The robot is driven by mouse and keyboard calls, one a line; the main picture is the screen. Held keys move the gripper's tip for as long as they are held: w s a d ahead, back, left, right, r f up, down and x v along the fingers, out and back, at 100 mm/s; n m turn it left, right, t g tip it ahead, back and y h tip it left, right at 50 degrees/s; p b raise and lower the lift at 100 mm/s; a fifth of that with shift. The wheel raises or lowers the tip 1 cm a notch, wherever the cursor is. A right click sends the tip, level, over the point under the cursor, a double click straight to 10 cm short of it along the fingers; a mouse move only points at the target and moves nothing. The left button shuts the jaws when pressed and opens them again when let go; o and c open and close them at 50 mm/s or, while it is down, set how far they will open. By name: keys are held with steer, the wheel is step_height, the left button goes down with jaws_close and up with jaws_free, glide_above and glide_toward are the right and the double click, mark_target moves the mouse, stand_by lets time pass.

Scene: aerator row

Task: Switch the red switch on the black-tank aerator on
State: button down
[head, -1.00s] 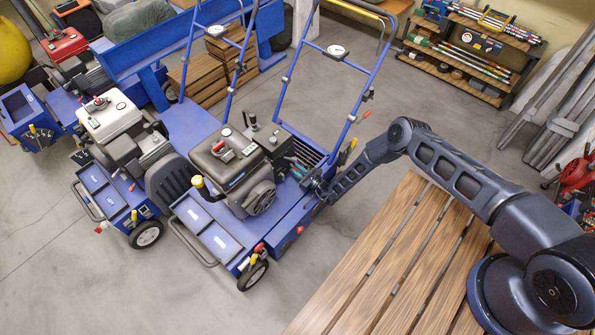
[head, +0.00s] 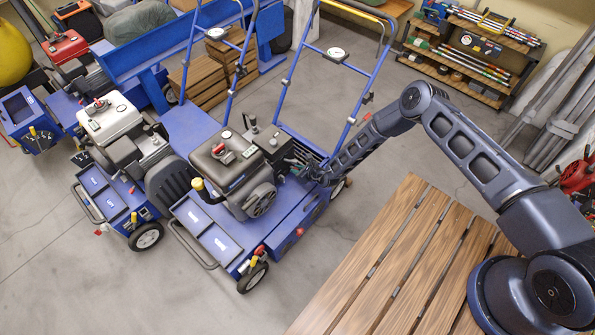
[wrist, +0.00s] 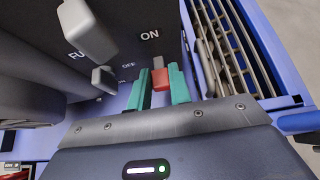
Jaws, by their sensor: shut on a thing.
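The black-tank aerator (head: 219,160) stands in the middle of the head view, with a dark tank and engine on a blue deck. My gripper (head: 297,168) is at the engine's right side, its fingertips too small there to make out. In the wrist view the teal fingers of my gripper (wrist: 161,86) are shut on the red switch (wrist: 160,76), one finger on each side. The switch sits on a dark panel beside a white ON label (wrist: 150,35), and an OFF label is farther left. The fingers hide part of the switch.
A slatted grille (wrist: 232,50) lies right of the switch, and grey knobs (wrist: 88,30) stick out at the left. A white-tank aerator (head: 108,118) stands to the left. A wooden slatted table (head: 400,265) is at the front right.

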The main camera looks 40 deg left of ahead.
steer(key=shift+a+r+h, duration=0.1)
steer(key=shift+h, duration=0.2)
steer(key=c, duration=1.3)
jaws_free()
steer(key=v, duration=1.1)
